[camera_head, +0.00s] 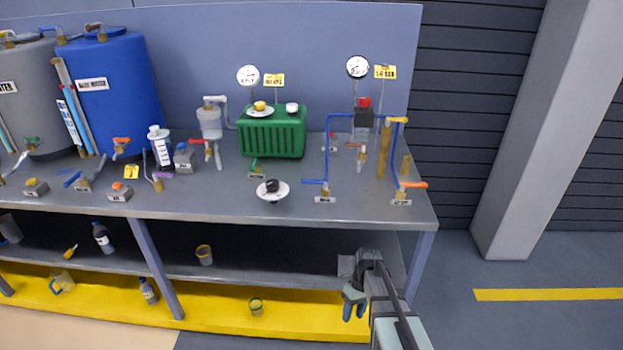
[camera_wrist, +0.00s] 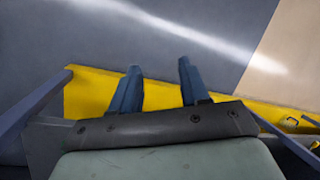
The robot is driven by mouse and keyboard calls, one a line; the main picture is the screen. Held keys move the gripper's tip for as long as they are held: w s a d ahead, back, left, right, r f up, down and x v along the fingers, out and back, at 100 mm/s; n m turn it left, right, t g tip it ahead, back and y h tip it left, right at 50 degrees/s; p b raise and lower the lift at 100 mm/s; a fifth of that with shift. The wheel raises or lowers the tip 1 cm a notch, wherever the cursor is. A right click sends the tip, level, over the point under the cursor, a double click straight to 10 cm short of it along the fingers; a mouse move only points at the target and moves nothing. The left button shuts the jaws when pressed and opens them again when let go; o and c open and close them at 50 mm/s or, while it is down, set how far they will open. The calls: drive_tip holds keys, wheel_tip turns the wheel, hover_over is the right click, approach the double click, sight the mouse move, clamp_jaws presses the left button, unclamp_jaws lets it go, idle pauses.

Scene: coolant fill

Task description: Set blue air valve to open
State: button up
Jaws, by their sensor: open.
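A valve with a blue lever (camera_head: 313,181) stands near the front right of the bench top, at the foot of a blue pipe frame. Its lever lies level and points left from the brass body. Its label is too small to read. Another blue lever (camera_head: 72,180) is at the far left, below the blue tank; I cannot tell from lettering which is the air valve. My gripper (camera_head: 354,308) is below the bench top, in front of the lower shelves and well below the right blue lever. In the wrist view the gripper (camera_wrist: 159,75) is open, with nothing between its fingers.
An orange lever (camera_head: 413,185) is right of the blue one, and a white dish with a black knob (camera_head: 272,187) is left. A green ribbed unit (camera_head: 273,132) and gauges stand behind. The bench's front edge (camera_head: 300,222) lies above my gripper. The right floor is clear.

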drive_tip(key=w+a+r+n, duration=0.1)
drive_tip(key=w+a+r, duration=0.1)
drive_tip(key=w+r, duration=0.3)
drive_tip(key=w+a+r+n+t+y, duration=0.1)
drive_tip(key=w+r, duration=0.4)
drive_tip(key=r, duration=0.7)
drive_tip(key=w+a+r+n+t, duration=0.1)
drive_tip(key=w+a+r+n, duration=0.2)
drive_tip(key=r, duration=0.5)
drive_tip(key=shift+w+a+r, duration=0.1)
drive_tip(key=shift+w+a, duration=0.15)
drive_tip(key=shift+w, duration=0.45)
drive_tip(key=shift+w+a+r, duration=0.1)
drive_tip(key=shift+w+a, duration=0.15)
drive_tip(key=shift+w, duration=0.45)
drive_tip(key=n+t+h, duration=0.3)
drive_tip(key=n+t, duration=0.1)
drive_tip(key=n, duration=0.3)
approach(312, 180)
drive_tip(key=x, duration=0.8)
drive_tip(key=shift+w+f, duration=0.1)
drive_tip(key=shift+f, duration=0.1)
drive_tip(key=shift+c, duration=0.2)
clamp_jaws()
